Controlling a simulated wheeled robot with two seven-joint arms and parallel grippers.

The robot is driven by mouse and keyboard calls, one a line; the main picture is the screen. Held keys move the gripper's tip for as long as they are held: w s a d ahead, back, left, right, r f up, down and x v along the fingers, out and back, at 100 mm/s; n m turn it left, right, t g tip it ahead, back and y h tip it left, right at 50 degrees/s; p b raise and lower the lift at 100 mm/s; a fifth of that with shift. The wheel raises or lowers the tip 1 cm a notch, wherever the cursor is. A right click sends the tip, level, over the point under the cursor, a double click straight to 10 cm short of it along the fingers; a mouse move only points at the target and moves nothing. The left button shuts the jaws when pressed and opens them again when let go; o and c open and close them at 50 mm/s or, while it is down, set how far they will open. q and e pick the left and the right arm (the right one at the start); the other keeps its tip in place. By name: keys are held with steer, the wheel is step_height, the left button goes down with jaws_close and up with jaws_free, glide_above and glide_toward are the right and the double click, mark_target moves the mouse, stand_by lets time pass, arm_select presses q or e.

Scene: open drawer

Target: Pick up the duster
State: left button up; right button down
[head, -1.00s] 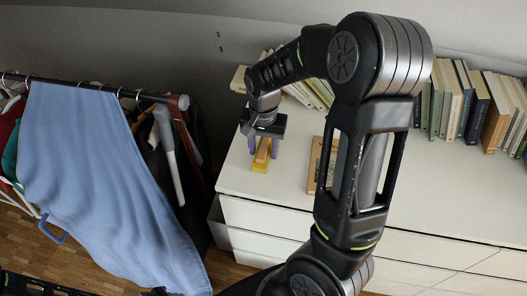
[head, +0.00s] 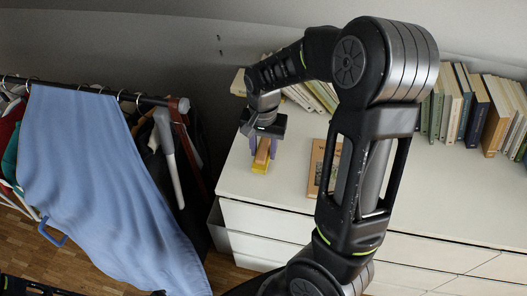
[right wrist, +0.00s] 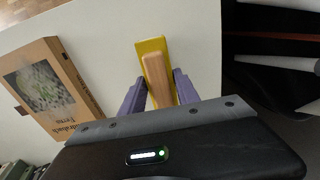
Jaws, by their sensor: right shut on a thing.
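The duster (head: 261,164) has a yellow base and a wooden handle. It is at the left end of the white dresser top. In the right wrist view the duster (right wrist: 152,50) lies between the purple fingers, its far end sticking out past them. My right gripper (head: 262,149) is over the duster and shut on it; in the right wrist view the gripper (right wrist: 150,92) has a finger on each side of the wooden handle. I cannot tell whether the duster touches the dresser top. My left gripper is not in view.
The white dresser (head: 425,200) has a mostly clear top. A brown book (head: 318,165) lies flat right of the duster, also in the right wrist view (right wrist: 50,92). Upright books (head: 460,100) line the back. A clothes rack with a blue cloth (head: 100,180) stands left.

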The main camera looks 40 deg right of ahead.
mark_target(263, 149)
step_height(263, 149, up, 9)
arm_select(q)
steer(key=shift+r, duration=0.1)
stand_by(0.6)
